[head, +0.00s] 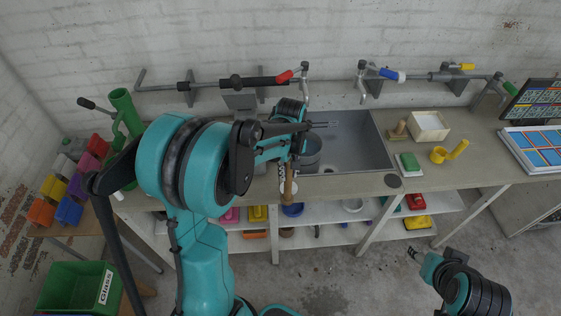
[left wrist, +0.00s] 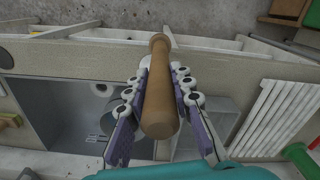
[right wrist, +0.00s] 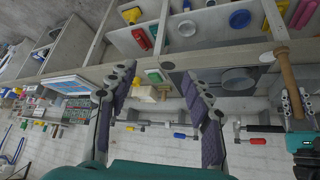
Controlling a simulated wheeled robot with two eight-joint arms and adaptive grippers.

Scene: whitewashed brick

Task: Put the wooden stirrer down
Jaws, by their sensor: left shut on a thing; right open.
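The wooden stirrer (head: 288,188) is a brown rod with a thick rounded end. My left gripper (head: 285,166) is shut on it, near the left front corner of the sink. In the left wrist view the stirrer (left wrist: 159,95) lies between the two finger pads, its thin end pointing away over the counter's front edge. It also shows in the right wrist view (right wrist: 287,80). I cannot tell whether it touches the counter. My right gripper (right wrist: 158,80) is open and empty, low in front of the counter at the right.
A metal sink (head: 360,145) with a grey pot (head: 309,152) in it is set in the counter (head: 450,165). A green-and-white sponge (head: 410,165), a white tray (head: 428,127) and a yellow cup (head: 439,154) stand right of it. A green bin (head: 75,288) is at lower left.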

